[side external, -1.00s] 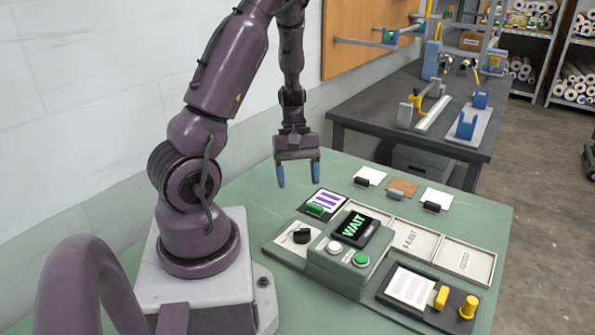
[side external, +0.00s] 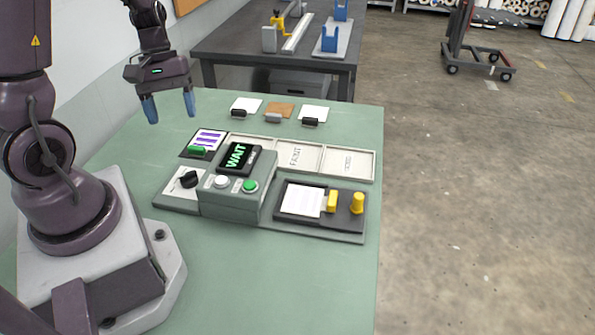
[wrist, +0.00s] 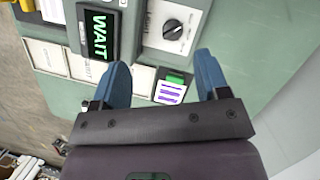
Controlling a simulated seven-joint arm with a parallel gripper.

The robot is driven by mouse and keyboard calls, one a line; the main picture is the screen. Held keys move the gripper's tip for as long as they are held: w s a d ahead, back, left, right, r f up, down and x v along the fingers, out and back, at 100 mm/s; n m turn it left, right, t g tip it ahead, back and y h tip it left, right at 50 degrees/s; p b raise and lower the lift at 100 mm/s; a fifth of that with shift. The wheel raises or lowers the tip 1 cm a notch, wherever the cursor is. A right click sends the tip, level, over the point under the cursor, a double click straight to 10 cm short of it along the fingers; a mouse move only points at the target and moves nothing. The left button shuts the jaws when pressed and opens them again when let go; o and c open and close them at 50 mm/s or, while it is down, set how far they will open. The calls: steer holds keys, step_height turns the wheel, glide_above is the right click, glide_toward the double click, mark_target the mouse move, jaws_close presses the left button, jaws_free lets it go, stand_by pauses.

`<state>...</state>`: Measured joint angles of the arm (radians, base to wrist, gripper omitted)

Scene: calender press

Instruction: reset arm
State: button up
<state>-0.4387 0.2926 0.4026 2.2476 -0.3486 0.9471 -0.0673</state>
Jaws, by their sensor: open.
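My gripper (side external: 170,107) has two blue fingers spread apart with nothing between them. It hangs in the air above the back left of the green table. In the wrist view my gripper (wrist: 163,85) is also open and empty, with the purple-striped card (wrist: 170,92) and its green clip seen beyond the fingers. The control box (side external: 236,196) stands on the table, in front of and to the right of my gripper. Its screen (side external: 238,157) reads WAIT in green. It has a white button (side external: 221,181) and a green button (side external: 250,186).
A black dial (side external: 188,179) sits on a plate left of the box. Pale trays (side external: 347,163), one marked FAINT, lie behind it. A dark board (side external: 320,209) with yellow parts is at right. Clipped sample cards (side external: 280,110) lie at the back. A dark bench (side external: 240,45) stands beyond.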

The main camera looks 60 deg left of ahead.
steer(key=d+r+m+t+y, duration=0.3)
steer(key=d+r+m+t, duration=0.3)
steer(key=d+r+m, duration=0.7)
steer(key=d+r, duration=0.3)
steer(key=r, duration=0.1)
steer(key=shift+s+d+y, duration=0.2)
steer(key=shift+y, duration=0.2)
